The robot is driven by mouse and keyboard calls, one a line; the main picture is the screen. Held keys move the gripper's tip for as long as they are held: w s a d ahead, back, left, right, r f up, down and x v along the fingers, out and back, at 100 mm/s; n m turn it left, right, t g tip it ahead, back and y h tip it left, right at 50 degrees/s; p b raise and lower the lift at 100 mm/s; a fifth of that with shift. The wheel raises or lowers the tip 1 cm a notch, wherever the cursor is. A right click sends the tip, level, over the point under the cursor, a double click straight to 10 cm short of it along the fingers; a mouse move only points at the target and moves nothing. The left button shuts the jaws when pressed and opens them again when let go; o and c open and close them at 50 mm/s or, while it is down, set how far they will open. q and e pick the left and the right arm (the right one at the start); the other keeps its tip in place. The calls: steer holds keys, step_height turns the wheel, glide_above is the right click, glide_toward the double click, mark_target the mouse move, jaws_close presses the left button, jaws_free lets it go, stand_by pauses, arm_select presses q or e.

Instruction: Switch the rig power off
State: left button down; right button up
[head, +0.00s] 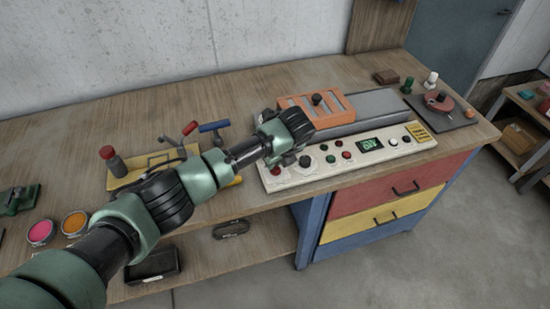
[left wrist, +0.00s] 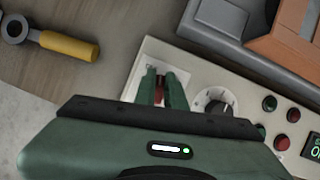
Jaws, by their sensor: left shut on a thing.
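The cream control panel (head: 320,178) lies along the front of the bench top. At its left end is a red switch (left wrist: 158,90) on a pale plate (left wrist: 150,60). My left gripper (left wrist: 161,88) is shut on the red switch, with its green fingers on both sides of it. In the head view my left gripper (head: 276,163) reaches down to the panel's left end, and the arm hides part of it. A small display (head: 369,144) on the panel shows green text, too small to read surely. My right gripper is not in view.
Right of the switch are a round dial (left wrist: 216,107) and several red and green buttons (left wrist: 269,103). An orange frame (head: 335,108) stands behind the panel. A yellow-handled tool (left wrist: 68,46) lies to the left.

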mark_target(282, 175)
arm_select(q)
steer(key=shift+a+n+g+y, duration=0.1)
steer(key=shift+n+g+y, duration=0.2)
steer(key=shift+n, duration=0.8)
steer(key=shift+n+g+y, duration=0.2)
steer(key=shift+n+y, duration=0.2)
steer(key=shift+n, duration=0.7)
steer(key=shift+r, duration=0.1)
steer(key=c, duration=1.5)
jaws_free()
steer(key=b+v, duration=0.1)
steer(key=v, duration=0.6)
steer(key=shift+r+b, duration=0.3)
steer(key=shift+b, duration=0.05)
